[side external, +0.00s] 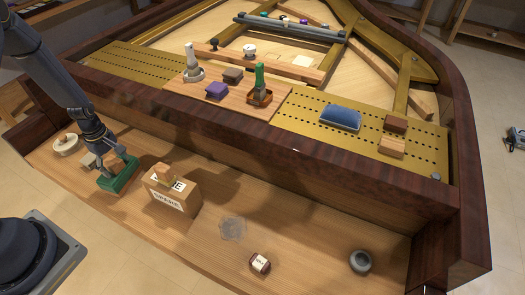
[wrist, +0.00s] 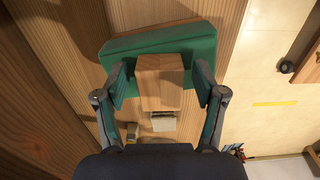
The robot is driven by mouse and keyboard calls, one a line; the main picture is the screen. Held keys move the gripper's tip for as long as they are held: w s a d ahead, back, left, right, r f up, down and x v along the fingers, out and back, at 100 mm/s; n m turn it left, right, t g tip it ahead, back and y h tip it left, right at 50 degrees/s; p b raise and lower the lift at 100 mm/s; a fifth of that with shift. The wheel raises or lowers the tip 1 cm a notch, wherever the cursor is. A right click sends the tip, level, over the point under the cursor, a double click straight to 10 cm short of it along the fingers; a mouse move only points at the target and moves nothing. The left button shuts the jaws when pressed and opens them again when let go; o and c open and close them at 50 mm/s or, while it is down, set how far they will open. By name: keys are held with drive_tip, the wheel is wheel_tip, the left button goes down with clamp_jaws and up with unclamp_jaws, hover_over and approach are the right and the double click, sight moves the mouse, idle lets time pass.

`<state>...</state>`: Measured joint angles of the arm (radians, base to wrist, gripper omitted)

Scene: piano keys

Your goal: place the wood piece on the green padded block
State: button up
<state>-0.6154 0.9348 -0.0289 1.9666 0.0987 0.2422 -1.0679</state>
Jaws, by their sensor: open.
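The green padded block (side external: 120,177) lies on the wooden ledge at the left in the side view. It also fills the upper middle of the wrist view (wrist: 130,43). The wood piece (wrist: 160,80) is a light brown block between my fingers in the wrist view. It overlaps the green block there and appears to rest on it. A tan block shows beside my fingers in the side view (side external: 89,160), partly hidden by my gripper. My gripper (wrist: 162,84) is open, with one finger on each side of the wood piece and visible gaps to it.
A cardboard box (side external: 172,190) labelled "SPARE" stands right of the green block. A round pale piece (side external: 66,144) lies to the left. The dark piano rim (side external: 250,145) rises behind the ledge.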

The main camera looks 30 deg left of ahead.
wheel_tip(320, 180, up, 12)
wheel_tip(320, 180, up, 9)
drive_tip(key=m+t, duration=0.1)
drive_tip(key=m, duration=0.3)
hover_over(115, 163)
drive_tip(key=w+d, duration=0.1)
drive_tip(key=d, duration=0.4)
drive_tip(key=s+d+r+m+t, duration=0.4)
drive_tip(key=s+d+r+m, duration=0.8)
drive_tip(key=d+r+m, duration=0.2)
drive_tip(key=shift+d+r+t, duration=0.3)
drive_tip(key=shift+d+r, duration=0.5)
drive_tip(key=shift+r, duration=0.1)
